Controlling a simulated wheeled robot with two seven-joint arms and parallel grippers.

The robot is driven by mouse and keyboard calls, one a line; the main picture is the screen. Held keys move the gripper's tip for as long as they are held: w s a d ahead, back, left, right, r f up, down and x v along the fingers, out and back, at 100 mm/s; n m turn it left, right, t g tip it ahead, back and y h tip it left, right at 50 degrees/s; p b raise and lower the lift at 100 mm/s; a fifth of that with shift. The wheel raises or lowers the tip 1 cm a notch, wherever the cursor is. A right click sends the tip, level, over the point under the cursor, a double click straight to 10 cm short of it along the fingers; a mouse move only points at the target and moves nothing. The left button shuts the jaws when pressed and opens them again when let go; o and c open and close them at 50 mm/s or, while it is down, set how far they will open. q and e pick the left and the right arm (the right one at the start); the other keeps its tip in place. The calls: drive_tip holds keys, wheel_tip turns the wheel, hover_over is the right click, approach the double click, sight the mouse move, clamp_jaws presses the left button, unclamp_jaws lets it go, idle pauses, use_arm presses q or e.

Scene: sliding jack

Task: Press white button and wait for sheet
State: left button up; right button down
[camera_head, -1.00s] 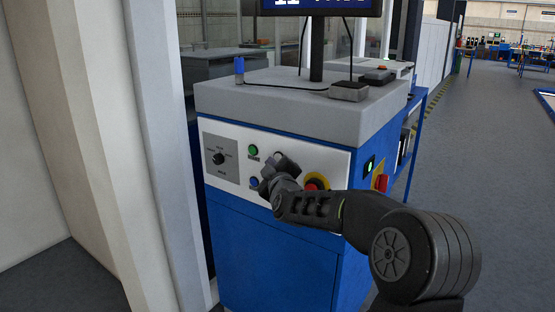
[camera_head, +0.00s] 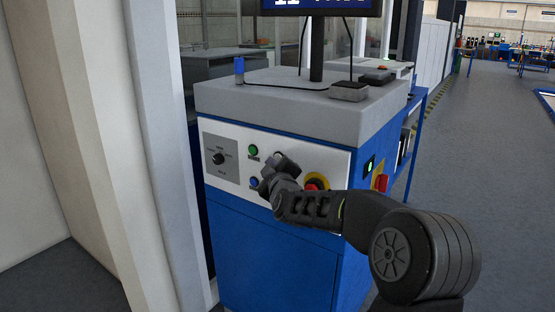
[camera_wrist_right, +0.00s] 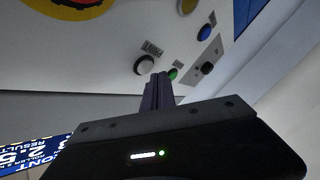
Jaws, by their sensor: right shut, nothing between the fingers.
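The white button (camera_wrist_right: 145,64) is on the white control panel (camera_wrist_right: 110,45), seen in the right wrist view. My right gripper (camera_wrist_right: 158,78) is shut and empty, its fingertips just beside the white button, between it and the green button (camera_wrist_right: 172,73). I cannot tell whether the fingertips touch the button or panel. In the head view my right gripper (camera_head: 277,168) is at the panel front and largely covers the button area. No sheet can be made out. My left gripper is not in view.
The blue machine cabinet (camera_head: 270,262) carries the panel, with a rotary knob (camera_head: 218,158), a blue button (camera_head: 254,183) and a red emergency stop (camera_head: 314,183) near my gripper. A monitor (camera_head: 322,7) stands on top. A pale pillar is at left; open floor is at right.

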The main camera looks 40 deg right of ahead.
drive_tip(key=shift+d, duration=0.2)
drive_tip(key=shift+w+d, duration=0.15)
drive_tip(key=shift+d, duration=0.1)
